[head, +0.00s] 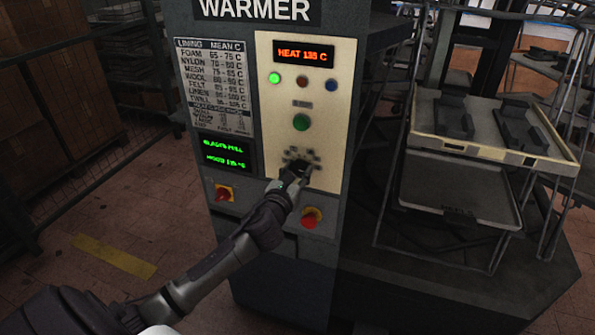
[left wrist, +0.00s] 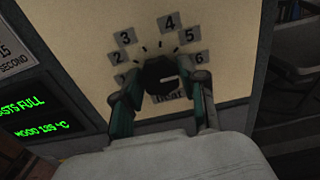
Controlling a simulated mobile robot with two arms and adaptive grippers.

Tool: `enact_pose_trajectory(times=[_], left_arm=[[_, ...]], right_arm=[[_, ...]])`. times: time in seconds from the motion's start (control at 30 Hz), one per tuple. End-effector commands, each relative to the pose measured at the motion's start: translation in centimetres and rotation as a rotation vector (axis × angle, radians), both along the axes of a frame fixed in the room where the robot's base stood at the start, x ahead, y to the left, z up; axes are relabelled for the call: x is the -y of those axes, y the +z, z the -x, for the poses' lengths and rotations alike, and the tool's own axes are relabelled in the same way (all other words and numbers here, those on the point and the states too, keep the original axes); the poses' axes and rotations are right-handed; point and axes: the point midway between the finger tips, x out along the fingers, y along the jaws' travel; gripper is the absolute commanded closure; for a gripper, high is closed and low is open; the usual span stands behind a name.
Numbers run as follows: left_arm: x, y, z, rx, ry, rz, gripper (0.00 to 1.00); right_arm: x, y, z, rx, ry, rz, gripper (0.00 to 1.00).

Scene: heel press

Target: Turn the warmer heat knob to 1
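The dark heat knob (left wrist: 163,75) sits on the cream panel, with labels 2 to 6 legible around it in the left wrist view. A pale mark shows on the knob's face, towards its right side. The label 1 at lower left is partly hidden by a finger. My left gripper (left wrist: 165,82) has a finger on each side of the knob, very close to it; I cannot tell whether they touch it. In the head view my left gripper (head: 297,174) covers most of the knob. My right gripper is not in view.
The heat display (head: 303,54) reads 135 C. A green button (head: 301,122) lies above the knob. A lit green screen (head: 225,154) is at left. A tray rack (head: 490,130) stands at right.

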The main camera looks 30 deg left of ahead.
Motion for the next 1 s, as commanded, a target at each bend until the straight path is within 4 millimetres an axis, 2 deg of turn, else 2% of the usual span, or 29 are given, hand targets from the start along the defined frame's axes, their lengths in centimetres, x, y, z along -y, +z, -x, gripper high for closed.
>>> enact_pose_trajectory(times=[0.03, 0.17, 0.2, 0.57, 1.0], left_arm=[[0.0, 0.0, 0.0, 0.0, 0.0, 0.0, 0.72], [0.0, 0.0, 0.0, 0.0, 0.0, 0.0, 0.93], [0.0, 0.0, 0.0, 0.0, 0.0, 0.0, 0.95], [0.0, 0.1, 0.0, 0.017, -0.001, 0.071, 0.95], [0.0, 0.1, 0.0, 0.101, 0.0, 0.422, 0.95]], right_arm=[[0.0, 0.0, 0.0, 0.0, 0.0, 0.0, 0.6], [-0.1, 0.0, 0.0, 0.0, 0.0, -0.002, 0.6], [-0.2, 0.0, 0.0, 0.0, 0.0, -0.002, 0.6], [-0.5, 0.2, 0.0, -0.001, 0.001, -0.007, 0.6], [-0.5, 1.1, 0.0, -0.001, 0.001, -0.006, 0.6]])
